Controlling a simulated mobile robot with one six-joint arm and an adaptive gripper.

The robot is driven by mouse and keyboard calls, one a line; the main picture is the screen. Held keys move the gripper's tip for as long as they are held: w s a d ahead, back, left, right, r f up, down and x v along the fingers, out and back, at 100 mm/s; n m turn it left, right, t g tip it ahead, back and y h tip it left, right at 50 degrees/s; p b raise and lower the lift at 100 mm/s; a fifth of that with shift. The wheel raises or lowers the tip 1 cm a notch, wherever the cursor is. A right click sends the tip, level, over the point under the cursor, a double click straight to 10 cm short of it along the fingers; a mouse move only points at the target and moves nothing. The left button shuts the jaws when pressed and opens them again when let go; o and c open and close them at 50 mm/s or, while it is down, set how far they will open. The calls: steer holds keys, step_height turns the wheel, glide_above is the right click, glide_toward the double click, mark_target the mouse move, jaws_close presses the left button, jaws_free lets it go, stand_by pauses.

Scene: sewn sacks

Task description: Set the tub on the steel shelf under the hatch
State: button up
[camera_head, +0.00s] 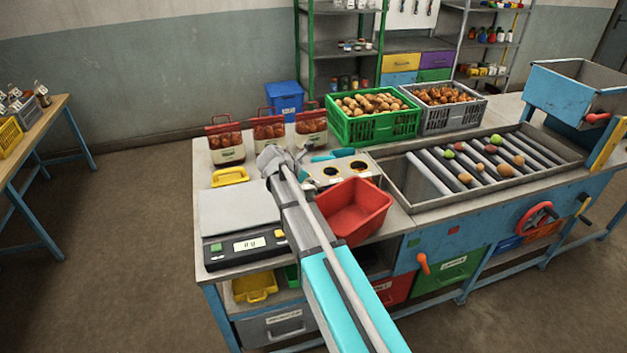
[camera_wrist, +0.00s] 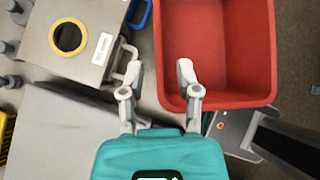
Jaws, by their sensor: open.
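The red tub (camera_head: 357,213) sits empty on the bench, to the right of my arm and in front of a steel box with round openings (camera_head: 340,170). It also fills the upper right of the wrist view (camera_wrist: 222,45). My gripper (camera_wrist: 160,73) is open and empty. In the wrist view one finger shows over the tub's near-left rim and the other just outside it, over the bench. I cannot tell whether either finger touches the tub. In the head view my fingers cannot be clearly made out. I cannot identify the hatch or a steel shelf under it with certainty.
A scale (camera_head: 240,222) stands left of my arm. Several red-topped bags (camera_head: 268,143), a green crate (camera_head: 372,131) and a grey crate (camera_head: 440,121) line the back. A roller tray (camera_head: 410,190) lies right of the tub. A blue hopper (camera_head: 560,95) stands farther right.

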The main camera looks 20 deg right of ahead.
stand_by(0.6)
steer(key=shift+s+f+m, duration=0.15)
steer(key=shift+s+m, duration=0.15)
steer(key=shift+s, duration=0.15)
steer(key=s+a+f+m+g+y, duration=0.1)
steer(key=s+a+m+y, duration=0.1)
steer(key=s+m, duration=0.5)
steer(key=s+a+f+m+g+y, duration=0.1)
steer(key=s+a+f+m+y, duration=0.1)
steer(key=s+m, duration=0.6)
steer(key=s+a+f+m+y, duration=0.2)
steer(key=s+m+y, duration=0.2)
steer(key=s+m, duration=0.3)
steer(key=shift+s+m+g+y, duration=0.3)
steer(key=shift+s+g, duration=0.1)
steer(key=shift+s, duration=0.7)
steer(key=shift+f, duration=0.1)
